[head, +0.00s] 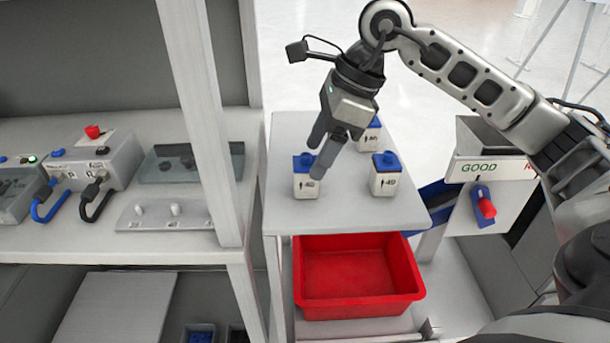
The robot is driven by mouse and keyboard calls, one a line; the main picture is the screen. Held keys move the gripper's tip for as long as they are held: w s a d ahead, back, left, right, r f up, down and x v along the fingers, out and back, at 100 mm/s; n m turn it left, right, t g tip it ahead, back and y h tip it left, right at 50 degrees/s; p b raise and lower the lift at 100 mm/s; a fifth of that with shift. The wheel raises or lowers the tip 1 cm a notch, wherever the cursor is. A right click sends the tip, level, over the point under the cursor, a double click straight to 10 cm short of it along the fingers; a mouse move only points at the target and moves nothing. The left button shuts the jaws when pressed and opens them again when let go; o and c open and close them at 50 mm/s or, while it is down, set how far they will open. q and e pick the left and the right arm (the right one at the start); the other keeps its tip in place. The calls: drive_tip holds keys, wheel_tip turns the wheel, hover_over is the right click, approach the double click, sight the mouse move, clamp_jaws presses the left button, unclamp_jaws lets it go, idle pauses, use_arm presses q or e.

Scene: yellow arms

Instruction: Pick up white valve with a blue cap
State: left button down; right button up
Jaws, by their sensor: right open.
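Three white valves with blue caps stand on a small light table (335,215). One valve (306,184) is at the front left, one (383,180) at the front right, and one (368,139) stands further back, partly hidden behind my right gripper. My right gripper (317,160) points down with its fingers apart and empty. Its fingertips show at and just right of the front-left valve's cap, partly in front of that valve. I cannot tell whether they touch it. My left gripper is not in view.
A red bin (358,277) sits below the table's front edge. A box marked GOOD (486,165) with a red-tipped blue switch (485,204) is at the right. A white post (203,120) and a workbench with devices (95,160) are at the left.

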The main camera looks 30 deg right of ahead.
sight(302, 177)
drive_tip(key=shift+w+p+x, duration=0.15)
drive_tip(key=shift+p+x, duration=0.05)
drive_tip(key=shift+x, duration=1.45)
drive_tip(key=shift+w+p+x, duration=0.15)
drive_tip(key=shift+p+x, duration=0.05)
drive_tip(key=shift+x, duration=1.4)
drive_tip(key=c, duration=1.1)
